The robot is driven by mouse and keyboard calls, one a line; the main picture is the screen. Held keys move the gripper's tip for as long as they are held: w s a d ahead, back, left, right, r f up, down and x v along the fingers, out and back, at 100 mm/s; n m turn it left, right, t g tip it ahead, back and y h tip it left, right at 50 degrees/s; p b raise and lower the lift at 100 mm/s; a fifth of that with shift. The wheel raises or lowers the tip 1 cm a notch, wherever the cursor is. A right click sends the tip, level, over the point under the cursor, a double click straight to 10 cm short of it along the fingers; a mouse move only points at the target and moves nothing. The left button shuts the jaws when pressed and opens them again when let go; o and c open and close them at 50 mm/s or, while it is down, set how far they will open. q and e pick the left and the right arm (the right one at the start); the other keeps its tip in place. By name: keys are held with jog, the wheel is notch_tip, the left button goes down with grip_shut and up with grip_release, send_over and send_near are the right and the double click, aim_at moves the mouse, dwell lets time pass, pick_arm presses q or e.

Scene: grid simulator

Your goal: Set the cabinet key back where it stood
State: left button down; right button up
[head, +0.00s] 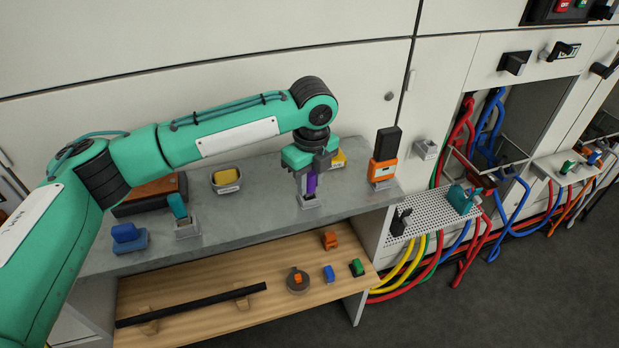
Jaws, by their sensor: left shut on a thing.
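My left gripper (309,171) reaches down over the grey bench from the left and is shut on a purple piece (311,183), probably the cabinet key. The fingers hide much of it. The purple piece is upright, directly above a small pale grey holder (310,202) with a label on its front. Its lower end meets or overlaps the holder in this view; I cannot tell whether it is seated inside. My right gripper is not in view.
On the grey bench (262,205) stand an orange and black device (382,160) on the right, a yellow block (227,175) in a holder, a teal piece (178,206) and a blue block (125,233). A wooden shelf (225,285) below holds small parts and a black bar.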

pick_arm(q)
jog(key=shift+f, duration=0.35)
jog(key=c, duration=1)
grip_release()
